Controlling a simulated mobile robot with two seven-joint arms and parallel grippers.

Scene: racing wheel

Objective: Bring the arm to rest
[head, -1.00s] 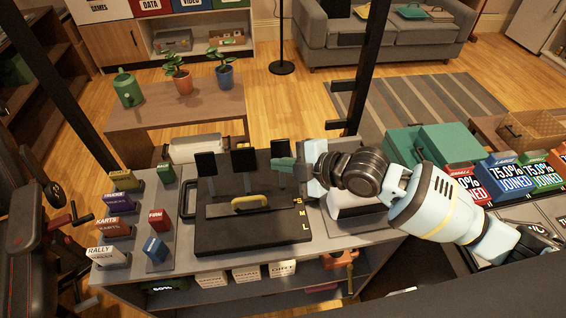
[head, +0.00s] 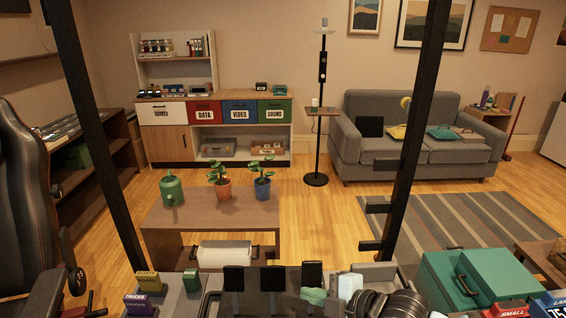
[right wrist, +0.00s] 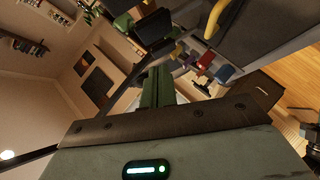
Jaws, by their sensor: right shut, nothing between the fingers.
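My right gripper (head: 313,296) shows at the bottom of the head view, with its green fingers together and empty. It appears beside the rightmost of three upright black plates (head: 312,274) on the work table. In the right wrist view its shut green fingers (right wrist: 158,88) point away from the camera with nothing between them. The dark joints of my right arm show to the right, cut off by the lower edge of the head view. My left gripper is in neither view.
A green case (head: 462,277) is right of my arm. Small labelled boxes (head: 140,303) stand at the left. Dark upright posts (head: 412,150) frame the table. Behind it is a low table (head: 160,222) with a watering can and potted plants. A yellow handle (right wrist: 216,18) shows in the wrist view.

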